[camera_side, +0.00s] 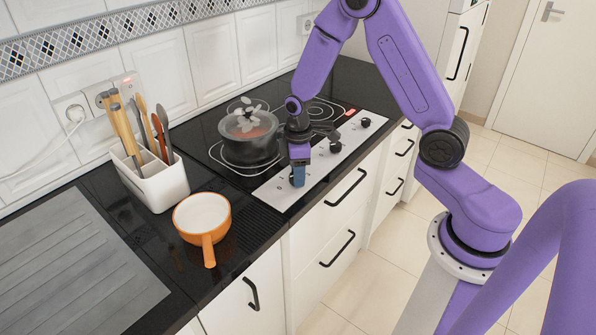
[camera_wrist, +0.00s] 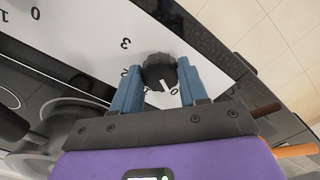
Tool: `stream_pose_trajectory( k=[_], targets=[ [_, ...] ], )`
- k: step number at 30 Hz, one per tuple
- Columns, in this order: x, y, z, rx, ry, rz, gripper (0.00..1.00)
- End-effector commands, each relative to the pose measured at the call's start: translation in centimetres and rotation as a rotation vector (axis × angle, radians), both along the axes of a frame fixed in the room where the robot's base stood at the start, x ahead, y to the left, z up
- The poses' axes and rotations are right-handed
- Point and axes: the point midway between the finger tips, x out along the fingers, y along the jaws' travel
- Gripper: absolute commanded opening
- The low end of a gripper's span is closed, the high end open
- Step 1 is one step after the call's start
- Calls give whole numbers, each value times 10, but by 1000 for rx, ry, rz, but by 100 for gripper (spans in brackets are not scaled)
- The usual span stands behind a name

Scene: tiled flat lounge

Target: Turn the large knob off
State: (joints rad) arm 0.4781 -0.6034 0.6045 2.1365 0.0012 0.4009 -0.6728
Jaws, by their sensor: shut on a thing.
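A black round knob (camera_wrist: 158,70) with a white pointer line sits on the pale control strip (camera_wrist: 195,30) of the cooktop. The pointer is turned toward the lower right, near a printed 0. My gripper (camera_wrist: 160,86) has its two blue fingers shut on this knob, one on each side. In the side view my gripper (camera_side: 298,176) reaches down to the near end of the strip and hides most of that knob. Two more black knobs, a middle one (camera_side: 335,146) and a far one (camera_side: 365,122), stand farther along the strip. I cannot tell which knob is largest.
A dark pot (camera_side: 248,145) with a glass lid stands on the black cooktop, close behind my gripper, with steam over it. An orange pan (camera_side: 202,217) and a white utensil holder (camera_side: 155,183) stand to the left. Drawer handles (camera_side: 348,187) stick out below the counter.

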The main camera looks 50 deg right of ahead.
Motion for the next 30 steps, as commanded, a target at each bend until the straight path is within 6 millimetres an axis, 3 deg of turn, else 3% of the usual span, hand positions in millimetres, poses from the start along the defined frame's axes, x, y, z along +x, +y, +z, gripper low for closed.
stream_pose_trajectory(
  k=[10, 11, 12, 13, 23, 30],
  targets=[
    [0, 0, 0, -1, -1, 7, 13],
    [0, 0, 0, -1, -1, 7, 50],
    [0, 0, 0, -1, -1, 7, 63],
    [0, 0, 0, -1, -1, 7, 69],
    [0, 0, 2, 0, -1, 5, 69],
    [1, 0, 25, 0, -6, 4, 69]
  ],
)
